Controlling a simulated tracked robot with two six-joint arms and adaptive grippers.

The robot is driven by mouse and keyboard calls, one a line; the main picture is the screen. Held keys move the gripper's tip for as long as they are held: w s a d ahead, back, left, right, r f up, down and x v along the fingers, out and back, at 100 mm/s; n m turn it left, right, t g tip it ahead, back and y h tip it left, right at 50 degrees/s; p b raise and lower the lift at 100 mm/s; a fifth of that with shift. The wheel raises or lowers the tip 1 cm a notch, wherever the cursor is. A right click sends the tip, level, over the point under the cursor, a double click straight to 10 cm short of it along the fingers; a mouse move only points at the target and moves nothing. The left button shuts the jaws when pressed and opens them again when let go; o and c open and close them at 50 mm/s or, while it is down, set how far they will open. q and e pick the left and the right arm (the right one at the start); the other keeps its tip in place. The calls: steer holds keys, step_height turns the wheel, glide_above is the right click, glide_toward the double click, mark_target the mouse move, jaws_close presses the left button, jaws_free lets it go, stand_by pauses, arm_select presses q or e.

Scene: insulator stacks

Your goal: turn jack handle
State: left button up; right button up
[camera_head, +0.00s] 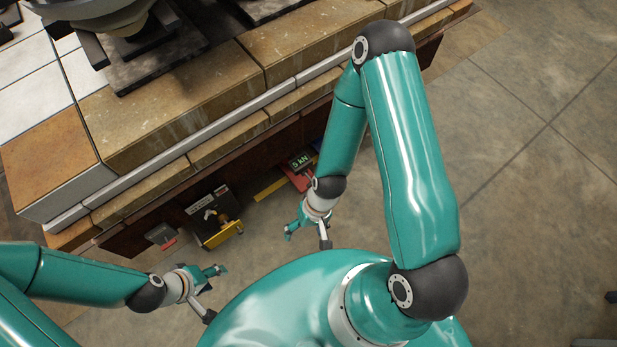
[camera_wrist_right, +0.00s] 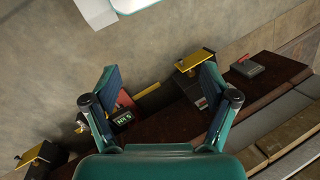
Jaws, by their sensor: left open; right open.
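No part can be told for certain as the jack handle. A dark device with a yellow bar (camera_head: 222,233) stands at the foot of the bench in the head view; it also shows in the right wrist view (camera_wrist_right: 193,62). A red device with a lit "5 kN" display (camera_head: 301,162) is farther right, partly behind my right arm; in the right wrist view its display (camera_wrist_right: 123,118) shows beside the left finger. My right gripper (camera_head: 307,236) is open and empty, apart from these devices; its fingers spread in the wrist view (camera_wrist_right: 158,75). My left gripper (camera_head: 215,293) is open and empty at lower left.
A small grey box with a red part (camera_head: 162,236) sits left of the dark device. The brick-topped bench (camera_head: 200,95) carries dark insulator bases (camera_head: 160,62). Another yellow and black device (camera_wrist_right: 35,155) is at lower left in the wrist view.

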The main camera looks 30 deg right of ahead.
steer(key=shift+o, duration=0.6)
step_height(320, 180, down, 11)
steer(key=s+m+g+y+b, duration=0.1)
steer(key=s+m+g+b, duration=0.1)
steer(key=b, duration=0.3)
steer(key=shift+s+d+f+m+b, duration=0.25)
steer(key=shift+d+m+b, duration=0.1)
steer(key=shift+m, duration=0.15)
steer(key=m+t+h+b, duration=0.3)
steer(key=m+t+b, duration=1.85)
steer(key=b, duration=0.75)
glide_toward(309, 178)
arm_select(q)
step_height(309, 178, down, 43)
steer(key=b, duration=0.6)
steer(key=shift+r, duration=0.15)
arm_select(e)
steer(key=shift+m+g+h, duration=0.25)
steer(key=shift+g+h, duration=0.05)
steer(key=shift+g, duration=0.15)
steer(key=shift+w+a+r, duration=0.1)
steer(key=shift+w+a, duration=0.1)
steer(key=shift+w, duration=1.7)
steer(key=shift+w+a+r, duration=0.1)
steer(key=shift+w+a, duration=0.05)
steer(key=shift+w, duration=1.75)
steer(key=shift+c, duration=0.3)
